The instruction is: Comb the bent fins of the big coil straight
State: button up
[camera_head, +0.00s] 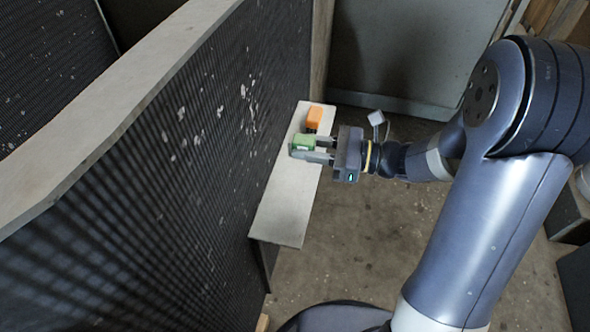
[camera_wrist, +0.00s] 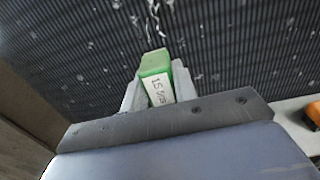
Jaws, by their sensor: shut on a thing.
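The big coil (camera_head: 200,130) is a tall dark finned panel on the left in the head view. Pale, bent patches dot its fins. It also fills the back of the wrist view (camera_wrist: 230,50). My gripper (camera_head: 312,148) is shut on a green comb (camera_head: 303,142), held over the narrow shelf in front of the coil. In the wrist view the green comb (camera_wrist: 156,75) sits between the two fingers, with a white label that seems to read 15. Its far end points toward the coil. I cannot tell whether it touches the fins.
A pale frame edge (camera_head: 90,130) tops the coil. The shelf's near end is bare.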

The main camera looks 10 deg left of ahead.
jog(key=shift+w+d+r, duration=0.15)
jog(key=shift+w+t, duration=0.1)
jog(key=shift+t, duration=0.2)
jog(key=shift+w+a+b, duration=0.2)
jog(key=shift+a+b, duration=0.1)
jog(key=shift+a, duration=2.55)
jog(key=shift+w+a, duration=0.1)
jog(key=shift+a, duration=0.85)
jog(key=shift+r, duration=0.1)
